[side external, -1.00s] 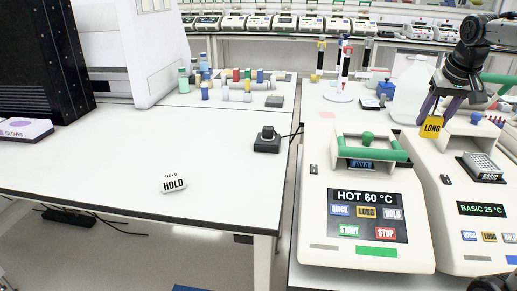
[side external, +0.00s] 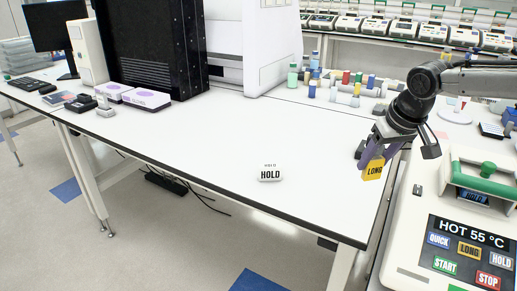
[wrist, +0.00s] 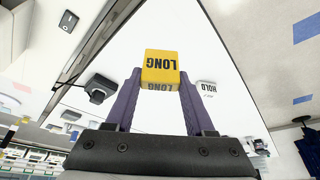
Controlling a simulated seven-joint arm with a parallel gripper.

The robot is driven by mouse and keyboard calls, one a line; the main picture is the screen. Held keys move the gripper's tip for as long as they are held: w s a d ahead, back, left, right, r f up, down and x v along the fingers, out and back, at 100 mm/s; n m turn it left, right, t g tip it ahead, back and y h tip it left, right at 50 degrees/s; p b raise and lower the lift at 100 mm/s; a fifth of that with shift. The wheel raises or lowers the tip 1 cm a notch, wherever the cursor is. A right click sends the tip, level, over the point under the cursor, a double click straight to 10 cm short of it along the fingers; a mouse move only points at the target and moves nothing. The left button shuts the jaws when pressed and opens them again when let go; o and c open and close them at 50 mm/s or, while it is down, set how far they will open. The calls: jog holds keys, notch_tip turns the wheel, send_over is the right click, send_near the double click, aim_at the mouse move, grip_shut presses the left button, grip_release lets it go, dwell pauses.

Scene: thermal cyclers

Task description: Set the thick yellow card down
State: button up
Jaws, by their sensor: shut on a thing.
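The thick yellow card marked LONG (side external: 373,170) is held between the purple fingers of my gripper (side external: 369,155). In the wrist view the card (wrist: 160,67) sits between the two fingertips (wrist: 160,82), its lettering upside down. In the side view it shows near the right edge of the white table (side external: 235,150), seemingly above it; the exact height is hard to tell. A white card marked HOLD (side external: 270,174) rests on the table to the left of my gripper, apart from it. It also shows right of the fingers in the wrist view (wrist: 206,88).
The thermal cycler reading HOT 55 °C (side external: 465,235) stands at the right, with a green-handled lid. Several coloured vials (side external: 340,85) stand at the table's back. White and purple boxes (side external: 146,97) lie at the left. The middle of the table is clear.

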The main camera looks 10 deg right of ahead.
jog(key=shift+s+a+f, duration=0.1)
jog(key=shift+a+f, duration=0.15)
jog(key=shift+a, duration=0.5)
jog(key=shift+a+f, duration=0.15)
jog(key=shift+a, duration=0.1)
jog(key=w+a+f, duration=0.1)
jog(key=w+f, duration=0.2)
jog(key=w, duration=0.1)
jog(key=w+a+f, duration=0.1)
jog(key=w+f, duration=0.2)
jog(key=w, duration=0.1)
jog(key=w+a+f, duration=0.1)
jog(key=w+f, duration=0.2)
jog(key=w, duration=0.2)
jog(key=shift+a, duration=0.15)
jog(key=shift+w+f, duration=0.1)
jog(key=shift+f, duration=0.15)
jog(key=shift+w+f, duration=0.1)
jog(key=shift+f, duration=1.5)
jog(key=shift+f, duration=0.1)
jog(key=o, duration=1.3)
